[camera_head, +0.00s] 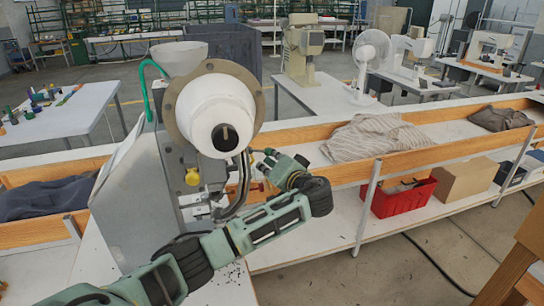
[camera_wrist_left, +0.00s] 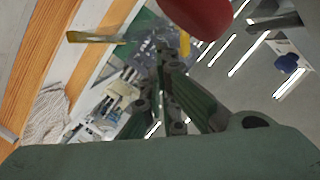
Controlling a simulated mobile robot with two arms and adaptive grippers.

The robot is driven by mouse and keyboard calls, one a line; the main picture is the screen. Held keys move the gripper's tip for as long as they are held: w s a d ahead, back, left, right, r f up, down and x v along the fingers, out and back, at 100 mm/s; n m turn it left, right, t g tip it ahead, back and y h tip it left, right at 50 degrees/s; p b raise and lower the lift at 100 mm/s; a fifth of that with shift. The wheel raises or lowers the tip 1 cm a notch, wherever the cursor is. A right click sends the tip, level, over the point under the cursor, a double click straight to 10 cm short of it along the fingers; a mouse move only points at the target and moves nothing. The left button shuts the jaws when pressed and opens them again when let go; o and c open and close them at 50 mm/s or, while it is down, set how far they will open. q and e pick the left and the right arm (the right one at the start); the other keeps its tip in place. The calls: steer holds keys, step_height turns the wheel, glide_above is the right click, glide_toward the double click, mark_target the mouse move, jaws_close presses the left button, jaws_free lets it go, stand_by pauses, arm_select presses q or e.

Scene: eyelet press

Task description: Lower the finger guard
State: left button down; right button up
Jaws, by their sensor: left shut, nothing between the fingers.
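The eyelet press (camera_head: 140,200) stands on the bench at left centre, a grey body with a big white round head and a dark hub. A yellow knob (camera_head: 192,177) sits on its front. My left gripper (camera_head: 262,160) is just right of the press, pointing left at it, fingers together and empty. In the left wrist view the closed fingers (camera_wrist_left: 164,60) lie in front of a clear panel-like area with a yellow bar (camera_wrist_left: 95,38) and another yellow edge (camera_wrist_left: 185,44). These may belong to the finger guard; its exact outline and angle are unclear. My right gripper is out of view.
A red rounded part (camera_wrist_left: 200,15) is close to the fingers in the left wrist view. A wooden-edged bench (camera_head: 430,155) with grey cloth (camera_head: 372,137) runs right. A red crate (camera_head: 404,197) and cardboard box (camera_head: 467,180) sit on its lower shelf.

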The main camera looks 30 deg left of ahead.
arm_select(q)
steer(key=shift+s+a+f+m+y+b, duration=0.15)
steer(key=shift+s+a+f+m+y, duration=0.1)
steer(key=shift+f+m, duration=0.4)
steer(key=shift+s+a+f+m+y+b, duration=0.15)
steer(key=shift+s+f+m, duration=0.1)
steer(key=shift+f+m, duration=0.35)
steer(key=shift+f, duration=0.1)
steer(key=shift+a, duration=0.1)
